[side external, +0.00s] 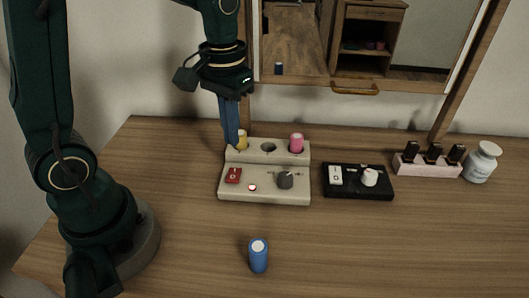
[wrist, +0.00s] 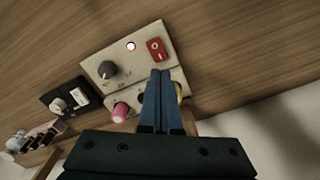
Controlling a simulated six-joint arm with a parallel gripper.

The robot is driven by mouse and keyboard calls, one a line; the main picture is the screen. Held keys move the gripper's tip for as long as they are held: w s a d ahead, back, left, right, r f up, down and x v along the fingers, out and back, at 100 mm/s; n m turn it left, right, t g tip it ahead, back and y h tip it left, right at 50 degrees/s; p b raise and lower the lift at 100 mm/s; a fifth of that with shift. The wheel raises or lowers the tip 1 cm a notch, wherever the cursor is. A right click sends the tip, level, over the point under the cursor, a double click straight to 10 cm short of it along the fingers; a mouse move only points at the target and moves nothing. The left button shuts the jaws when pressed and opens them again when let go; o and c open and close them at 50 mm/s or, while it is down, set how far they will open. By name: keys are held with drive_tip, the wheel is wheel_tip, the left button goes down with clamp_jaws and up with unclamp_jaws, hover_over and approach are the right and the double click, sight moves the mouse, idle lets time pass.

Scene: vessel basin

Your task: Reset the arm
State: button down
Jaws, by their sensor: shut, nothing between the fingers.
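My gripper (side external: 231,143) has its blue fingers shut together with nothing between them. It points down at the back left of the beige control panel (side external: 232,191), in front of or beside a yellow cylinder (side external: 242,139) that it partly hides. In the wrist view the shut fingers (wrist: 161,72) reach over the panel, and a bit of yellow (wrist: 178,91) shows beside them. I cannot tell whether the fingers touch the panel or the cylinder.
The panel holds a pink cylinder (side external: 296,142), an empty hole (side external: 268,147), a red switch (side external: 233,175) and a dark knob (side external: 285,180). A blue cylinder (side external: 258,256) stands in front. A black box (side external: 381,188), a pink rack (side external: 427,168) and a white jar (side external: 482,162) are to the right.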

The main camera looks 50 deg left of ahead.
drive_tip(key=shift+r, duration=0.1)
drive_tip(key=s+d+r+m+t, duration=0.3)
drive_tip(key=s+r+t, duration=0.2)
drive_tip(key=s, duration=0.4)
drive_tip(key=shift+t, duration=0.3)
